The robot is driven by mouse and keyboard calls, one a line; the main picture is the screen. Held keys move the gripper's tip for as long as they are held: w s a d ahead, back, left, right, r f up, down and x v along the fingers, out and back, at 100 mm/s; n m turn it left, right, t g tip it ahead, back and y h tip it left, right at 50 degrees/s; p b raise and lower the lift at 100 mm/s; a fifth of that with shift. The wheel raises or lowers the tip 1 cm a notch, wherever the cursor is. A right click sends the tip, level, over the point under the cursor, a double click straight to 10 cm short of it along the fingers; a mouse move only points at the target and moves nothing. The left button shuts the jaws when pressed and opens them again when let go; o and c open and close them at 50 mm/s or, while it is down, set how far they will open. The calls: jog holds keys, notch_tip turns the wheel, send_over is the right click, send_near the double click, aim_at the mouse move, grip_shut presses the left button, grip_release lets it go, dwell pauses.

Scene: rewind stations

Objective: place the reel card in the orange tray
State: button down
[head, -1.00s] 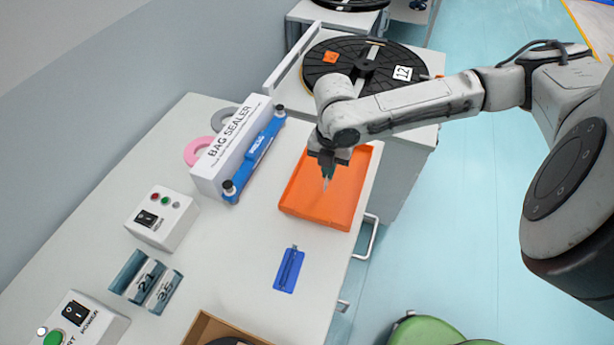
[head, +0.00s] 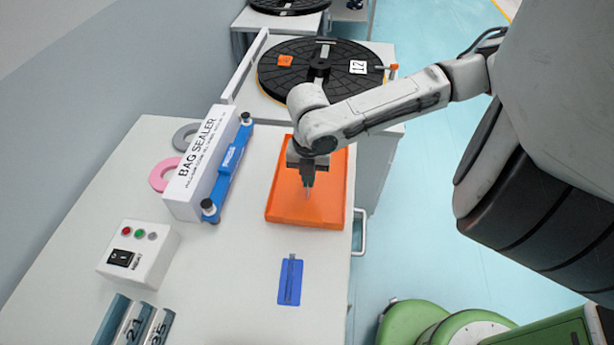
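The orange tray (head: 285,208) lies on the white bench, near its right edge. My gripper (head: 308,192) points down over the tray's middle, with its fingertips low over or at the tray floor. The fingers look close together with a thin pale sliver between or beside them. I cannot tell if that is a card or a fingertip. No thing is clearly readable as the reel card. An orange square (head: 257,61) and a white card marked 12 (head: 358,67) lie on the black reel (head: 300,85) behind the tray.
A bag sealer (head: 205,165) stands left of the tray. A flat blue piece with a dark strip (head: 290,281) lies in front of the tray. A switch box (head: 138,255) and numbered cylinders (head: 133,322) are at the front left. Bench between them is clear.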

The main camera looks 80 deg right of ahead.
jog(key=c, duration=1.4)
grip_release()
notch_tip(320, 180, up, 12)
jog(key=shift+r, duration=0.1)
